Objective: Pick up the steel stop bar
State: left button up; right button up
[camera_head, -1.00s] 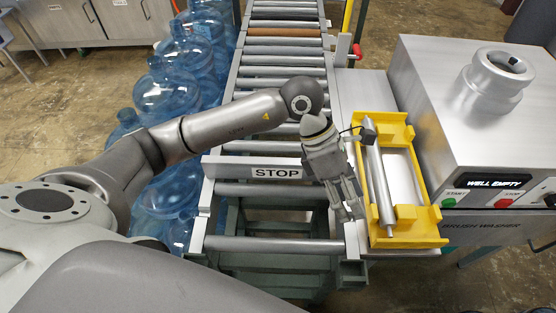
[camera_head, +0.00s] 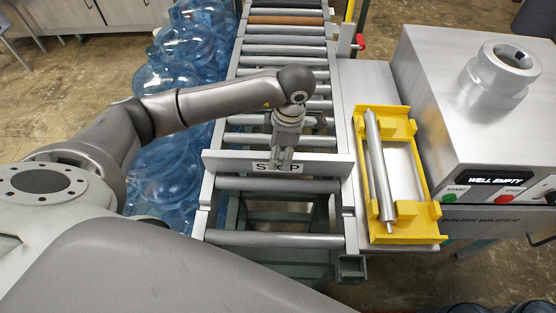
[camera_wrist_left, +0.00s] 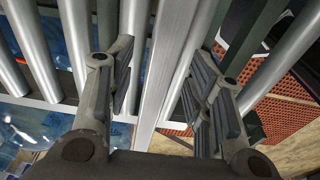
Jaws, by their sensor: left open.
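The steel stop bar (camera_head: 228,163) stands on edge across the roller conveyor, with a "STOP" label on its near face. My left gripper (camera_head: 284,160) points down over the bar, right of its middle, and its fingers cover part of the label. In the left wrist view the bar (camera_wrist_left: 172,75) runs between the two spread fingers of my left gripper (camera_wrist_left: 160,85). The gripper is open, with a gap showing on either side of the bar. Whether the fingertips reach below its top edge is hard to tell. My right gripper is not in view.
A yellow cradle (camera_head: 428,225) holding a loose roller (camera_head: 379,170) sits right of the conveyor. A brush washer (camera_head: 470,130) with a "WELL EMPTY" display stands farther right. Blue jugs (camera_head: 165,130) crowd the conveyor's left side. The rollers (camera_head: 275,185) near the bar are clear.

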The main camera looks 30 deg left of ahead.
pick_arm(q)
jog(key=f, duration=0.3)
jog(key=f+p, duration=0.1)
jog(key=shift+s+a+f, duration=0.15)
jog(key=shift+a, duration=0.1)
jog(key=shift+c, duration=0.3)
grip_shut()
